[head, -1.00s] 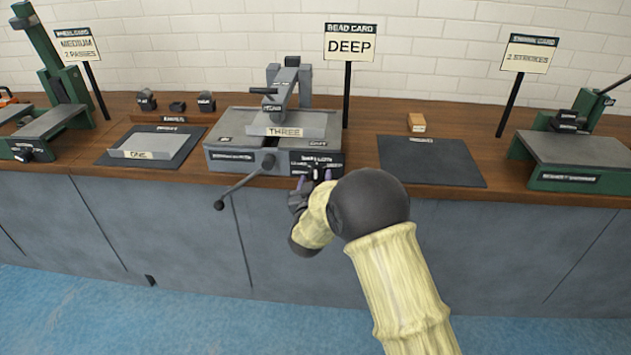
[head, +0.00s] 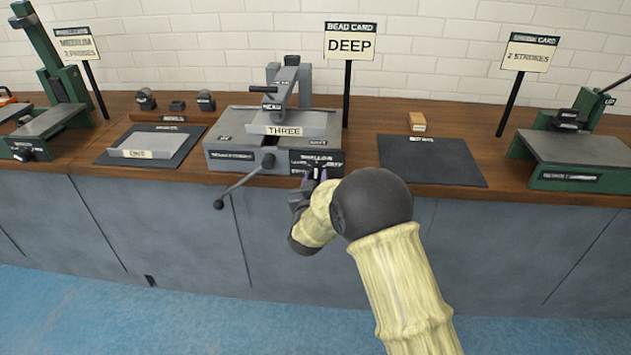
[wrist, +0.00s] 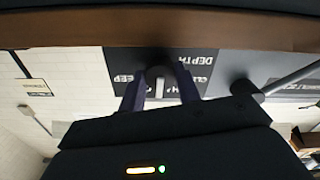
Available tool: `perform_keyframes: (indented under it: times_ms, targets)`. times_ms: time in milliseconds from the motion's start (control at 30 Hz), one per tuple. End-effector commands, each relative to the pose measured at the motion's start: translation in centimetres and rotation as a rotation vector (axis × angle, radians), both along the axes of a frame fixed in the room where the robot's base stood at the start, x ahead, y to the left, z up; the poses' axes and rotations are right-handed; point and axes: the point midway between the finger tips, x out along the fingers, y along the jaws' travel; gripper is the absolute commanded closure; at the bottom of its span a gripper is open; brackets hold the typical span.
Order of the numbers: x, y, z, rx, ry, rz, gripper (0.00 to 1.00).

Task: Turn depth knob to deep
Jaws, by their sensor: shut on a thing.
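The depth knob (wrist: 158,75) is a dark round knob with a pale pointer line, on a black labelled depth panel (head: 322,157) at the front right of the grey beading machine (head: 240,152). My gripper (wrist: 160,90) is shut on the knob, one purple-grey finger on each side. In the wrist view the panel lettering is upside down, with "DEPTH" and part of "DEEP" legible. In the head view my gripper (head: 312,180) and hand hide most of the knob. The bead card (head: 350,46) behind the machine reads "DEEP".
A crank handle (head: 232,191) sticks out from the machine's front, left of my gripper. A dark mat (head: 432,165) lies to the right on the wooden bench. A green machine (head: 575,155) stands at the far right.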

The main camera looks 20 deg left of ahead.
Motion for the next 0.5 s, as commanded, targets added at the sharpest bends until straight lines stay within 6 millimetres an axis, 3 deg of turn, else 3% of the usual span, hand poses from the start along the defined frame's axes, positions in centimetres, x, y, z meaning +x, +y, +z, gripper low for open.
perform_keyframes:
  times_ms: [500]
  targets:
    - [0.01,-0.01,-0.38,0.377,0.089,-0.002,0.9]
